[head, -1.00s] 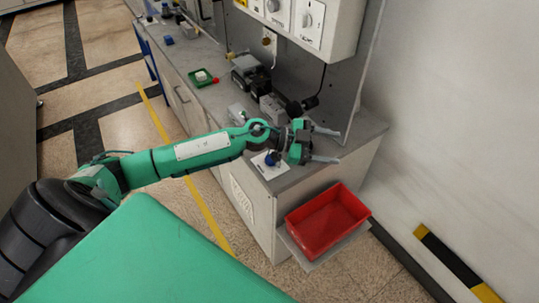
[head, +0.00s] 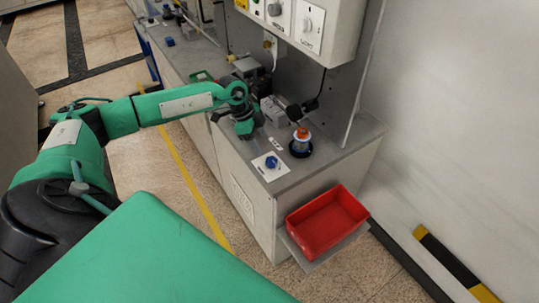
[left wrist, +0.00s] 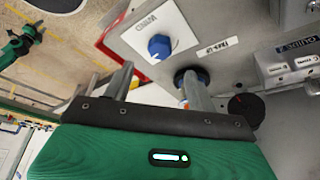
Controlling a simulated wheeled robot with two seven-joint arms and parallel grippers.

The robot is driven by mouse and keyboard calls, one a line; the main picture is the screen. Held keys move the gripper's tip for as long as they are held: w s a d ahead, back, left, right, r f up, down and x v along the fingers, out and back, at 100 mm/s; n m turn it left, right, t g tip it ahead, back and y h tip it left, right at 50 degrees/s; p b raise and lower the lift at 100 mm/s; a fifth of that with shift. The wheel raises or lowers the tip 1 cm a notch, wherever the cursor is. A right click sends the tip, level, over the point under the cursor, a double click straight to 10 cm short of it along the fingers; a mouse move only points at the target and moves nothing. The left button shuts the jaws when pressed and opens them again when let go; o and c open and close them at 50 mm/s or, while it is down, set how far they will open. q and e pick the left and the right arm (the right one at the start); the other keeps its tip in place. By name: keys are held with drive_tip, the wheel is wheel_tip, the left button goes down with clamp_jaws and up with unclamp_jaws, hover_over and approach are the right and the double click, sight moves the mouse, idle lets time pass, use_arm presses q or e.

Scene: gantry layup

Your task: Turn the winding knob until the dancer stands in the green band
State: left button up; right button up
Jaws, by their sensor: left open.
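The winding knob (head: 272,162) is blue and sits on a white plate near the front end of the bench. In the left wrist view the knob (left wrist: 159,47) shows on a plate marked WIND. My left gripper (head: 243,128) is above the bench, left of and behind the knob in the head view. In the left wrist view its open fingers (left wrist: 158,76) point towards the knob side, with nothing between them and apart from the knob. A green and black part (left wrist: 22,42), perhaps my right gripper, shows small at upper left. I cannot make out the dancer or green band.
A spool (head: 301,143) with an orange top stands on a black base right of the knob. Grey devices (head: 274,111) stand behind. A red bin (head: 327,221) hangs at the bench's end. A control box (head: 305,22) overhangs the back.

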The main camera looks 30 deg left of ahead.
sight(271, 160)
use_arm(q)
drive_tip(key=p+x, duration=0.1)
drive_tip(key=x, duration=0.7)
drive_tip(key=shift+f+p, duration=0.15)
drive_tip(key=shift+p, duration=0.25)
drive_tip(key=c, duration=1)
